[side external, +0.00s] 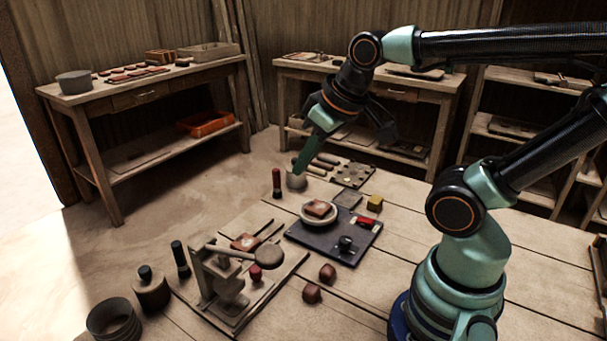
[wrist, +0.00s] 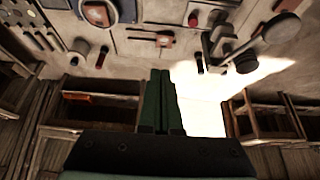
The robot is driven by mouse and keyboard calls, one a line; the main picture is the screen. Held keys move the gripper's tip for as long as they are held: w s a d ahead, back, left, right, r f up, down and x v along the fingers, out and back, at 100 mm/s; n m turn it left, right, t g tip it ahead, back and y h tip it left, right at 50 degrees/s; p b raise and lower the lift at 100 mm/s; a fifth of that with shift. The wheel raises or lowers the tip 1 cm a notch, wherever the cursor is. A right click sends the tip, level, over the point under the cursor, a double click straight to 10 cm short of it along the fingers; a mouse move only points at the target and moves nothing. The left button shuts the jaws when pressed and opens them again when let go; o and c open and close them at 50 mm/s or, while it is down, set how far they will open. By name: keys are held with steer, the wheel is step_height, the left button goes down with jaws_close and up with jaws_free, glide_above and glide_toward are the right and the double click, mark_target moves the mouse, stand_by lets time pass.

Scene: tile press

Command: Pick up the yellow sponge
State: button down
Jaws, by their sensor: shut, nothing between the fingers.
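The yellow sponge (side external: 375,203) is a small block at the back right corner of the dark board in the side view. I cannot make it out in the wrist view. My gripper (side external: 298,170) is shut and empty, its green fingers pointing down. It is in the air to the left of and behind the sponge, apart from it, and appears above or near a small grey cup. In the wrist view the fingers (wrist: 161,73) lie together.
The dark board (side external: 312,246) holds a bowl with a brown tile (side external: 319,208), a red block (side external: 366,221) and a dark knob (side external: 345,243). The tile press (side external: 232,280) stands front left. Brown lumps (side external: 327,273) lie nearby. The table's right side is mostly clear.

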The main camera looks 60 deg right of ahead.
steer(key=shift+c, duration=1.8)
jaws_free()
steer(key=m+g, duration=0.6)
steer(key=m, duration=1.2)
glide_above(376, 198)
step_height(376, 198, down, 12)
steer(key=f, duration=0.6)
steer(key=shift+d+f, duration=0.2)
steer(key=shift+f, duration=0.15)
steer(key=shift+a+f, duration=0.15)
steer(key=shift+f, duration=1.2)
steer(key=shift+a+f, duration=0.1)
steer(key=shift+f, duration=1.25)
